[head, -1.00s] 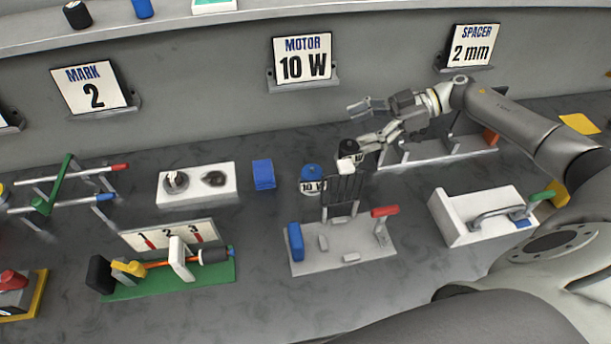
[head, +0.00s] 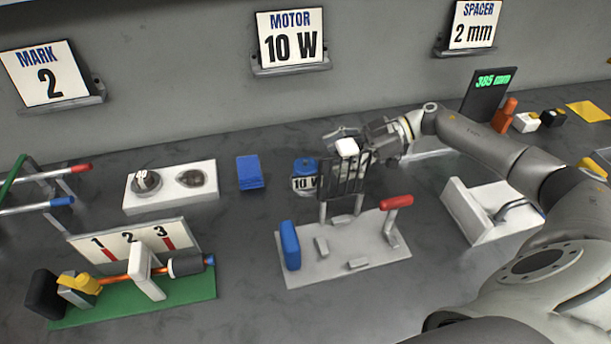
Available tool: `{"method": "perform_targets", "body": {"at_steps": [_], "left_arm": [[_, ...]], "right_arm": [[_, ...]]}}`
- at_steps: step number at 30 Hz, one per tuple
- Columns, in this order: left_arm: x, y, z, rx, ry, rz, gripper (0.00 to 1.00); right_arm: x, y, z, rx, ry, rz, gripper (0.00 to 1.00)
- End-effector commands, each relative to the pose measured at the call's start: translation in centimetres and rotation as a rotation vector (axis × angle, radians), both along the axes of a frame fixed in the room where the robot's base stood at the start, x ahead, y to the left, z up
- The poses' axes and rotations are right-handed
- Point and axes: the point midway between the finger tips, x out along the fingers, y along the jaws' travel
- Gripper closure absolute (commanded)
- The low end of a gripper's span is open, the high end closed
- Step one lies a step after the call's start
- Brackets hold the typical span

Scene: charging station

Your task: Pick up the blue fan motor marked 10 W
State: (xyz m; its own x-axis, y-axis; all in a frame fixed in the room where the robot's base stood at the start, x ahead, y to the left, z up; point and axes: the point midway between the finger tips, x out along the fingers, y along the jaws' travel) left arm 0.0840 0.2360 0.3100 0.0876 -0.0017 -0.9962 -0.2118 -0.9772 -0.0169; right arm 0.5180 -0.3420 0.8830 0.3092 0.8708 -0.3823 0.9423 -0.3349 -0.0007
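The blue fan motor (head: 306,167) marked 10 W stands upright on the grey bench, below the MOTOR 10 W sign (head: 290,38). Its white label faces the front, partly covered by a black slotted grille. My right gripper (head: 337,146) is low over the bench, just right of the blue motor and behind the grille. A small white block (head: 347,147) shows in front of its fingers. The grille and block hide the fingertips, so I cannot tell their opening or any contact with the motor. My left gripper is out of view.
The grey fixture (head: 340,262) with the black grille (head: 345,176), a blue block and a red handle stands in front of the motor. A blue box (head: 250,172) is to the left. A white tray (head: 482,222) with a handle lies right, under my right arm.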

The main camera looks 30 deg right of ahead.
Motion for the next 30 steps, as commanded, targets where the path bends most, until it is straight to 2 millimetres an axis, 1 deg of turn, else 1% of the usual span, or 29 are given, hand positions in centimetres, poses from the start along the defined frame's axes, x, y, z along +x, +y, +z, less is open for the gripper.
{"method": "perform_targets", "body": {"at_steps": [1,3,11,15,18,22,28,29,30], "left_arm": [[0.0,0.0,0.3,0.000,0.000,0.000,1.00],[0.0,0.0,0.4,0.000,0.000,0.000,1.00],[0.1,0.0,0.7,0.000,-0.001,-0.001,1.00],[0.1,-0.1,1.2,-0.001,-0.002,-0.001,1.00],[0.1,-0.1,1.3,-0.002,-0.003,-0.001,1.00],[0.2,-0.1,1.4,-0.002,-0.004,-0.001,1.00],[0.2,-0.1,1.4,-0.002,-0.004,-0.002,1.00],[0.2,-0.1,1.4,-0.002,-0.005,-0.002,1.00],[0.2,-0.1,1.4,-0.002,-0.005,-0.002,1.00]], "right_arm": [[0.3,0.9,-0.1,0.004,-0.001,0.002,0.23],[0.6,1.7,-0.5,0.003,-0.001,0.002,0.23],[1.5,3.4,-1.2,0.004,-0.001,0.001,0.23],[2.6,5.1,-1.9,0.004,-0.002,0.001,0.23],[2.9,6.2,-2.5,0.002,0.000,0.002,0.23],[3.2,6.8,-2.9,0.001,-0.001,-0.001,0.23],[3.2,6.9,-2.9,0.000,0.000,-0.001,0.23],[3.2,6.9,-2.9,0.000,0.000,-0.001,0.25],[3.2,6.9,-2.9,0.000,0.000,-0.001,0.31]]}}
